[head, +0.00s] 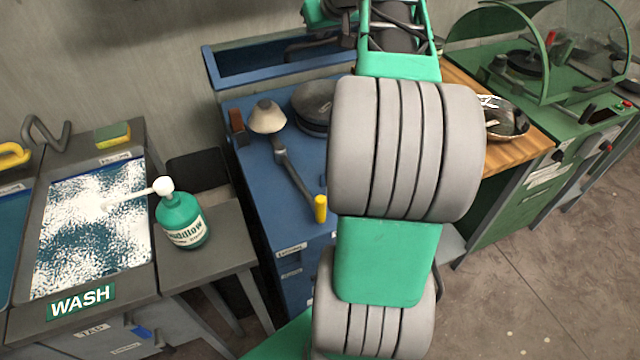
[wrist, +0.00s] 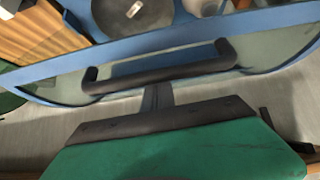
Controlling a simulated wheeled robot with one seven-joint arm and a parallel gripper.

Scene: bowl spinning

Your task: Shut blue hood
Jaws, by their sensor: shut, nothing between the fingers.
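The blue hood (head: 265,62) stands raised at the back of the blue machine (head: 250,110), with a blue frame around a clear pane. Its dark bar handle shows in the wrist view (wrist: 160,74), running across the pane of the hood (wrist: 270,50). My gripper (wrist: 157,96) is shut and empty. Its dark fingertips appear close to the middle of the handle; I cannot tell whether they touch it. In the head view my arm covers the right part of the hood and machine, and the fingertips are not clear.
A wheel head (head: 312,100) and a tool with a yellow-tipped handle (head: 290,165) are on the blue machine. A green machine with a clear hood (head: 575,45) stands right, past a wooden top (head: 515,150) with a bowl (head: 505,118). A wash basin (head: 95,215) and green bottle (head: 182,218) are left.

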